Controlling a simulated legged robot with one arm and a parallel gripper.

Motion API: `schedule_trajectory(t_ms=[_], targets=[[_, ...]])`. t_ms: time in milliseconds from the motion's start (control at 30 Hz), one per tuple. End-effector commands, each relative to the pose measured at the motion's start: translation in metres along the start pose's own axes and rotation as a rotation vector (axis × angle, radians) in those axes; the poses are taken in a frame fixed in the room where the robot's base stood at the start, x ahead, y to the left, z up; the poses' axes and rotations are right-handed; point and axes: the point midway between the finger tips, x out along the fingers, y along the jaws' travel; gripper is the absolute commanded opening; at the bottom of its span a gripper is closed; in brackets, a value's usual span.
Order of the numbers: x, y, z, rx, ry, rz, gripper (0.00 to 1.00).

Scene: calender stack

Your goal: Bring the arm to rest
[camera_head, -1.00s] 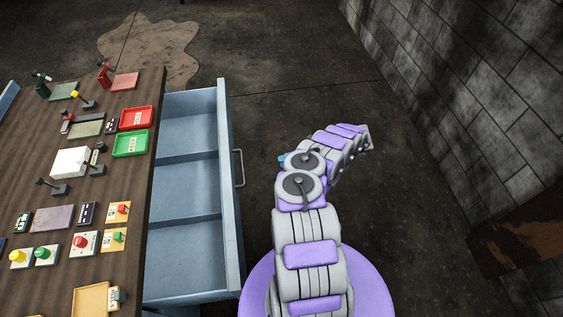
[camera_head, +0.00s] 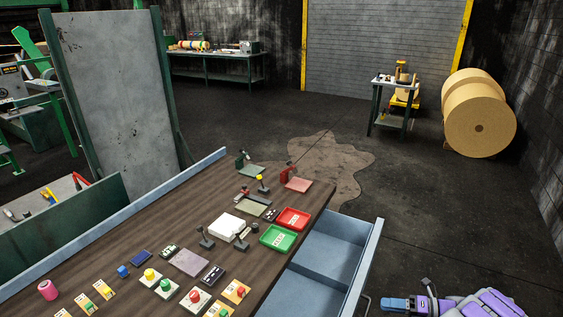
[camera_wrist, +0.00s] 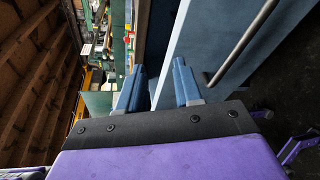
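My arm shows only partly, at the bottom right corner of the head view, purple and grey with a blue tip (camera_head: 398,303). In the wrist view my gripper (camera_wrist: 159,70) has two blue fingers standing apart, with nothing seen held between them. The blue-grey drawer (camera_head: 374,255) of the wooden-topped table (camera_head: 130,258) stands open, to the left of my arm. The drawer's front and its bar handle (camera_wrist: 240,45) show beyond the fingers in the wrist view; I see no contact with the handle.
The table holds a red tray (camera_head: 293,219), a green tray (camera_head: 279,238), a white box (camera_head: 226,226) and several button blocks. A small cart (camera_head: 393,90) and big tan rolls (camera_head: 478,122) stand at the back right. The dark floor right of the drawer is open.

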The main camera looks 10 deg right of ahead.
Motion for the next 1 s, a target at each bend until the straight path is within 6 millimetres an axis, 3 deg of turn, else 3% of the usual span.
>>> schedule_trajectory(t_ms=[33, 167, 467, 700, 1000], targets=[[0.015, 0.02, 0.009, -0.058, 0.033, 0.013, 0.34], [0.047, 0.065, 0.022, -0.219, 0.118, 0.033, 0.34], [0.113, 0.169, 0.021, -0.591, 0.336, 0.1, 0.34], [0.151, 0.245, -0.009, -0.89, 0.526, 0.172, 0.34], [0.173, 0.322, -0.068, -1.263, 0.778, 0.279, 0.34]])
